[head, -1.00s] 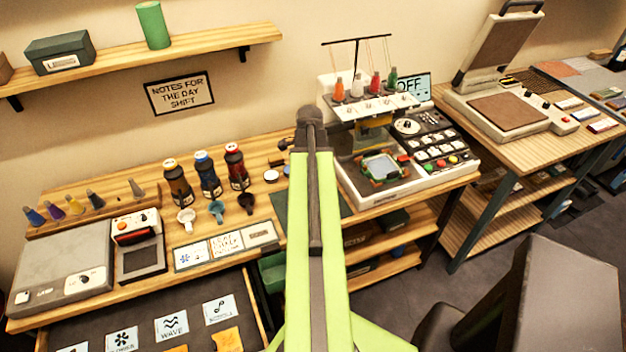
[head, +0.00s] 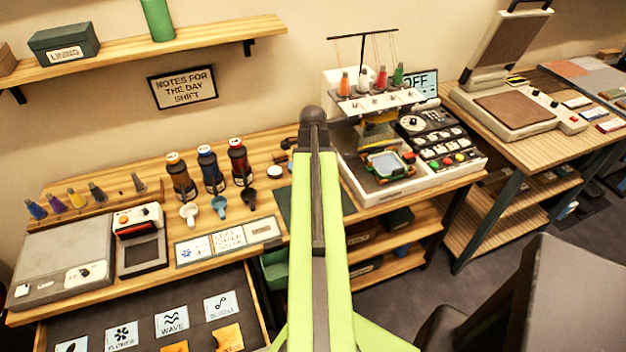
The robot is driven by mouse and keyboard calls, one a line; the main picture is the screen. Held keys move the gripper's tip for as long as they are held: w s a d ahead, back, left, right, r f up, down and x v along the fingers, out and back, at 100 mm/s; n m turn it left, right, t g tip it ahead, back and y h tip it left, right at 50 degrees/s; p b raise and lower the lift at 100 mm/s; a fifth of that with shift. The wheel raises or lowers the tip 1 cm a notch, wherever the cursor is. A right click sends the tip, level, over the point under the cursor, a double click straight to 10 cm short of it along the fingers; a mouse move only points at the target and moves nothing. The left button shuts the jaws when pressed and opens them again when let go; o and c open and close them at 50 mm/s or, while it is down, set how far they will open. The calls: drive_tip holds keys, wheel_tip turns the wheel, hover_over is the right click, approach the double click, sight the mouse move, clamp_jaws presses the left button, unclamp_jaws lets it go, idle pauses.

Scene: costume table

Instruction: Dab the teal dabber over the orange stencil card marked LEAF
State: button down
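Several cone-shaped pieces stand in a wooden rack at the left: blue (head: 36,210), purple (head: 57,203), yellow (head: 77,198) and greyish (head: 97,192); I cannot pick out a teal dabber among them. An open drawer holds orange cards. One orange card (head: 229,338) has lettering that looks like WAVE; another (head: 175,347) is cut off by the lower edge. I cannot see an orange card reading LEAF. My green arm reaches up the middle of the head view. My gripper is not visible beyond the arm's dark end.
White cards (head: 171,320) lie in the drawer (head: 140,297). An embroidery machine (head: 385,188) stands right of my arm. A dark chair-like shape (head: 540,300) fills the lower right.

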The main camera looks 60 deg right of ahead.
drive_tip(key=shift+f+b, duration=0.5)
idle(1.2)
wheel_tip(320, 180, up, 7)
drive_tip(key=p, duration=0.7)
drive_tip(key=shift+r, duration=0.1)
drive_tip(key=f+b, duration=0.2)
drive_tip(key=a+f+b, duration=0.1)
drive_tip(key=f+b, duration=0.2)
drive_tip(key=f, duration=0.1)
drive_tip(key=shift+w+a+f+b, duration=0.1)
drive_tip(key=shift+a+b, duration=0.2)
drive_tip(key=shift+b, duration=0.1)
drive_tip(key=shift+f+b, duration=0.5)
drive_tip(key=shift+b, duration=0.05)
idle(0.8)
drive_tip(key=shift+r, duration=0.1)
idle(1.0)
